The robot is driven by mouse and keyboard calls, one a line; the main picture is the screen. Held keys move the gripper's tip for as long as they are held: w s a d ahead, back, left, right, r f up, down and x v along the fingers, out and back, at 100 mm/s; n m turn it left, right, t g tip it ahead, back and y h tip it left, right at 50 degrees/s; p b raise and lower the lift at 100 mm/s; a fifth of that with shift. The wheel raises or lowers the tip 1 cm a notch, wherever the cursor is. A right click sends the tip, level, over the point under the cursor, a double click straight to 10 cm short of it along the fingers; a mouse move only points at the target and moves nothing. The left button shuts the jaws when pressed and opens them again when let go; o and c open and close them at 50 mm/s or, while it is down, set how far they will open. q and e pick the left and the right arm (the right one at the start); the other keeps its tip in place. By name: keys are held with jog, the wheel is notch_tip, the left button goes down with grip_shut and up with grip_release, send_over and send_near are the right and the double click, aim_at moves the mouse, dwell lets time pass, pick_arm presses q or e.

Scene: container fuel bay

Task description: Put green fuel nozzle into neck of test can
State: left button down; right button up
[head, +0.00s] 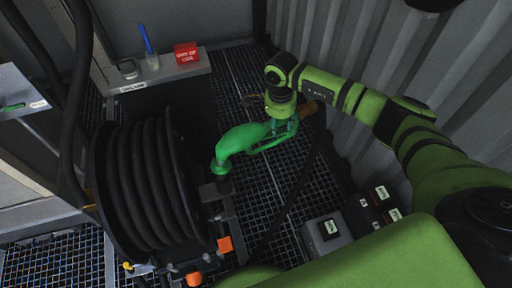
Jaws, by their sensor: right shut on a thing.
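The green fuel nozzle (240,139) is in the middle of the head view. Its spout end points down and left, with a green collar and a dark tip over a dark grey bracket (216,196) beside the hose reel. I cannot tell whether the tip sits in the bracket or above it. My right gripper (283,113) is shut on the nozzle's handle from above; its fingers are partly hidden. A brown hose end piece (309,109) and a black hose trail from the nozzle's back. I cannot make out the test can. My left gripper is not in view.
A big black hose reel (145,185) stands on the left. A shelf (170,77) at the back holds a red sign block (186,53) and a jar with a blue tool (147,40). A grey labelled box (327,236) is at lower right. Grating between is largely open.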

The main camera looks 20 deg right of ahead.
jog(key=shift+r+p, duration=1.7)
jog(key=shift+r, duration=1.25)
